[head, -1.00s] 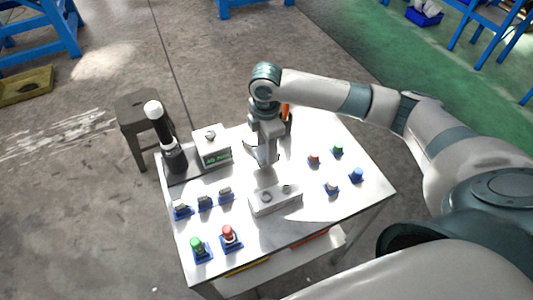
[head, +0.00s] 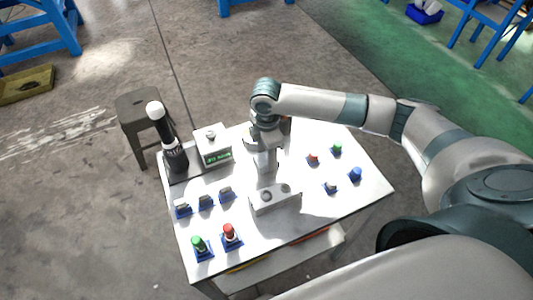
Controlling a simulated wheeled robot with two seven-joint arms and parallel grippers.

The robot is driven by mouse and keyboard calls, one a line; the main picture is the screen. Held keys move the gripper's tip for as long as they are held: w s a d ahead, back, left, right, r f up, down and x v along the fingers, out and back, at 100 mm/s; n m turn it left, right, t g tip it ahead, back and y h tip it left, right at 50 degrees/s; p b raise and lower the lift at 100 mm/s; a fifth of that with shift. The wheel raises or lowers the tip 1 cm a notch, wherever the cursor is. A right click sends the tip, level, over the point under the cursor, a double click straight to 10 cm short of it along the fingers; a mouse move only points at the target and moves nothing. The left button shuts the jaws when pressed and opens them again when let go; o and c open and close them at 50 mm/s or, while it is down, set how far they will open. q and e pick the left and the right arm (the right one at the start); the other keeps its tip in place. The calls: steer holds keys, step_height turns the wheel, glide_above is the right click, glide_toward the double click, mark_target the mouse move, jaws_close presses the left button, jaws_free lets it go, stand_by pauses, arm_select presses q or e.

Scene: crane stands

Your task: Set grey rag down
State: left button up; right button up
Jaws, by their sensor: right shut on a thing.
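My right gripper (head: 265,162) points down over the middle of the white table (head: 300,225), just behind the grey box with round knobs. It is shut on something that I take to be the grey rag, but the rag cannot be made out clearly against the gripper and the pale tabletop. Whether it touches the table I cannot tell. My left gripper does not show.
The grey knobbed box (head: 275,200) stands close in front of the gripper. A white box with a green display (head: 214,148) and a black-and-white cylinder (head: 172,150) stand at left. Small blue holders line the left side; a green-topped one (head: 202,249) stands front left.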

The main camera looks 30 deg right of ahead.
steer(key=o, duration=1.1)
step_height(320, 180, up, 12)
steer(key=b, duration=0.3)
steer(key=shift+r, duration=0.1)
